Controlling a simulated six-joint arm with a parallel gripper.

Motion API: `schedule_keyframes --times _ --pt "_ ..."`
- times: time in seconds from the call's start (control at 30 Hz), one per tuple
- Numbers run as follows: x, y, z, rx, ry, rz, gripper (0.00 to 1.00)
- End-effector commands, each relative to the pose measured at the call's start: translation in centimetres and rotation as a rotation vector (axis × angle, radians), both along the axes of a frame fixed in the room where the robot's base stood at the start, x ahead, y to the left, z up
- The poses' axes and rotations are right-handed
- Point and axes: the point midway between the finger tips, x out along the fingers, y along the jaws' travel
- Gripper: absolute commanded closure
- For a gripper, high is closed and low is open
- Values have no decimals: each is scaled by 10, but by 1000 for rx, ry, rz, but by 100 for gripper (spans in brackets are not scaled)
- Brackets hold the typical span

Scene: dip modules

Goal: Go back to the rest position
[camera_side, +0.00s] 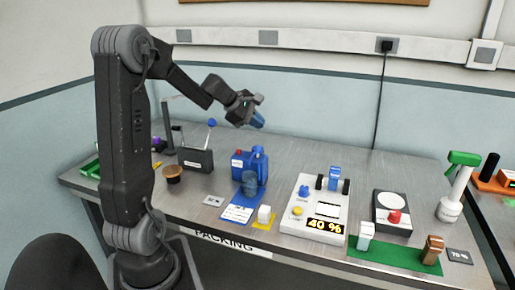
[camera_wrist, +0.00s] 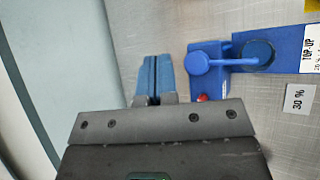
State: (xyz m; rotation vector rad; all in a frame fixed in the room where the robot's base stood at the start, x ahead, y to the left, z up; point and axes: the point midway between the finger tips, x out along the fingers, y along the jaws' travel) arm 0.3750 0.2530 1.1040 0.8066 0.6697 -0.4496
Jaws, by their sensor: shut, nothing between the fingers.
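My gripper (camera_side: 257,119) is raised above the back of the bench, above the blue device and apart from everything. In the wrist view its blue fingers (camera_wrist: 154,78) lie side by side, shut, with nothing between them. The blue device (camera_side: 245,163) with a red button stands on the bench below. It also shows in the wrist view (camera_wrist: 208,70), to the right of the fingers. A dark blue cup (camera_side: 249,184) stands at its front.
The bench carries a white module (camera_side: 315,205) reading 40 %, a dark box with a red knob (camera_side: 392,213), a green strip (camera_side: 392,257) with small modules, a black holder (camera_side: 195,160) and a brown cup (camera_side: 173,174). The bench behind the devices is mostly clear, with a wall beyond.

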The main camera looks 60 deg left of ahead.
Motion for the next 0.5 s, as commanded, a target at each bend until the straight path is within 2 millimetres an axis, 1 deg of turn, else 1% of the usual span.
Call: schedule_keyframes --times 0.07,0.13,0.17,0.23,0.27,0.3,0.37,0.4,0.47,0.5 --pt "0 -1 0 1 1 -2 100" --pt "1 -8 2 16 2 -28 100" --pt "2 -15 4 30 5 -51 100" --pt "3 -39 10 86 15 -144 100" --pt "3 -54 14 121 20 -200 100" --pt "2 -78 19 177 28 -290 100" --pt "-5 -118 26 283 39 -451 100" --pt "-13 -146 30 365 46 -573 100" --pt "-30 -187 34 495 52 -761 100" --pt "-43 -210 35 584 54 -882 100"
